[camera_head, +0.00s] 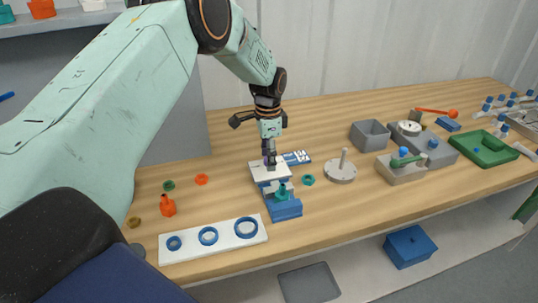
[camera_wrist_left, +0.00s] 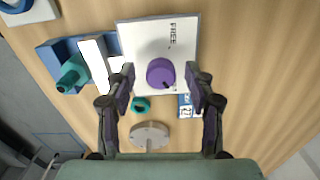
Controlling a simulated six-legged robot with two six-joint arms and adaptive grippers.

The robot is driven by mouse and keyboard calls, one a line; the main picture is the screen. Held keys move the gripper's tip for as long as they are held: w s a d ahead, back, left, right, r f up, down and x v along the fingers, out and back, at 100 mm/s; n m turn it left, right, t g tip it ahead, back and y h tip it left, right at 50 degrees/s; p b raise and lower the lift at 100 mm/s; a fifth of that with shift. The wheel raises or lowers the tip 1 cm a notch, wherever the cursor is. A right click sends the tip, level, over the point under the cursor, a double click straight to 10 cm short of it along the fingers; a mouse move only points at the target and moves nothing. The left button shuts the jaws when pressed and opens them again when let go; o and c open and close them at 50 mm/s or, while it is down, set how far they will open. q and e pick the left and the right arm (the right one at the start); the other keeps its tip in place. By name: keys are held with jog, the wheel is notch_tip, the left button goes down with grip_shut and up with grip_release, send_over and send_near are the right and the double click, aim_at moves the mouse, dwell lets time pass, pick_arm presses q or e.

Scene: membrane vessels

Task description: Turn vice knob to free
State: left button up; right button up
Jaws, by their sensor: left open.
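The purple vice knob (camera_wrist_left: 160,73) sits on a white plate (camera_wrist_left: 145,35) marked FREE in the left wrist view. A small dark mark shows on the knob's lower right edge, away from the word. My left gripper (camera_wrist_left: 160,78) is open, with one finger on each side of the knob and a gap to both. In the head view my left gripper (camera_head: 268,155) points down over the white plate (camera_head: 262,176) and hides most of the knob. The blue vice (camera_head: 285,208) with its teal part (camera_head: 282,191) is beside the plate. My right gripper is not in view.
A grey disc with a post (camera_head: 341,170) and a teal ring (camera_head: 308,180) are to the right. A white board with blue rings (camera_head: 225,235) lies front left. A grey open box (camera_head: 370,136) and several fixtures stand farther right.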

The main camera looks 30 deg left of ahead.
pick_arm(q)
jog(key=shift+s+d+r, duration=0.1)
jog(key=shift+s+r, duration=0.1)
jog(key=shift+w+f, duration=0.3)
jog(key=shift+w, duration=0.25)
jog(key=c, duration=0.4)
jog(key=shift+c, duration=0.8)
jog(key=shift+s+r, duration=0.2)
jog(key=shift+s, duration=0.05)
jog(key=c, duration=0.3)
grip_shut()
